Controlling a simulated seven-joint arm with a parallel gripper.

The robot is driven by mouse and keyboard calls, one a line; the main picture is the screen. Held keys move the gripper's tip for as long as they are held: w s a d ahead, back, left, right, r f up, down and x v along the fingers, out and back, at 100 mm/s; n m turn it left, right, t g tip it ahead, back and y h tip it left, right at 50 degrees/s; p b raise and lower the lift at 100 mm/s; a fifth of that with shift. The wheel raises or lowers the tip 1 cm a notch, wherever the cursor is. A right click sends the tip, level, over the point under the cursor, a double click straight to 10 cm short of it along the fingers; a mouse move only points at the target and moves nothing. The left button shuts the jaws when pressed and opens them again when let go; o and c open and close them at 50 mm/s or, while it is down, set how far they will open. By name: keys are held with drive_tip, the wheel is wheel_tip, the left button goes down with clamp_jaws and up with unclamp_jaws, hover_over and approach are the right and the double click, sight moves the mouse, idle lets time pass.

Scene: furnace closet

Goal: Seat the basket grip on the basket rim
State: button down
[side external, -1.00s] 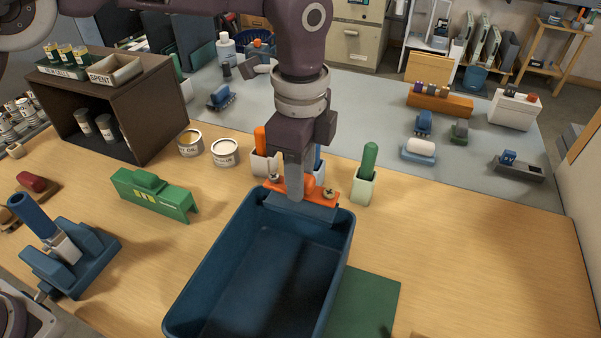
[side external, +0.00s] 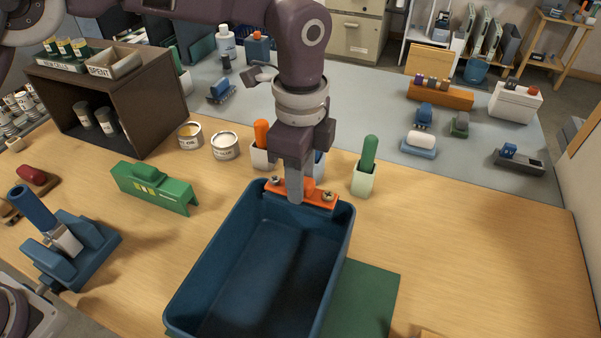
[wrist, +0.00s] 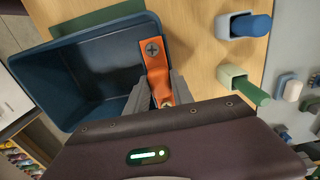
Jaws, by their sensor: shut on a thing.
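The blue basket (side external: 265,262) stands open on the bench. The basket grip is an orange bar (side external: 312,196) with a screw at each end, lying along the basket's far rim in the side view. My gripper (side external: 295,196) points down and is shut on the middle of the grip. In the wrist view, the orange grip (wrist: 154,68) lies across the basket's edge (wrist: 84,38), between my gripper's two fingers (wrist: 160,96). The fingers hide part of the grip. I cannot tell whether it is fully down on the rim.
Pale holders with an orange handle (side external: 261,133) and a green handle (side external: 369,152) stand just behind the basket. Two open cans (side external: 225,146), a green block (side external: 152,188) and a blue fixture (side external: 70,245) stand to the left. Bench right of the basket is mostly clear.

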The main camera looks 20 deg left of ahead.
drive_tip(key=shift+f, duration=0.35)
drive_tip(key=c, duration=1)
unclamp_jaws()
drive_tip(key=shift+r, duration=4)
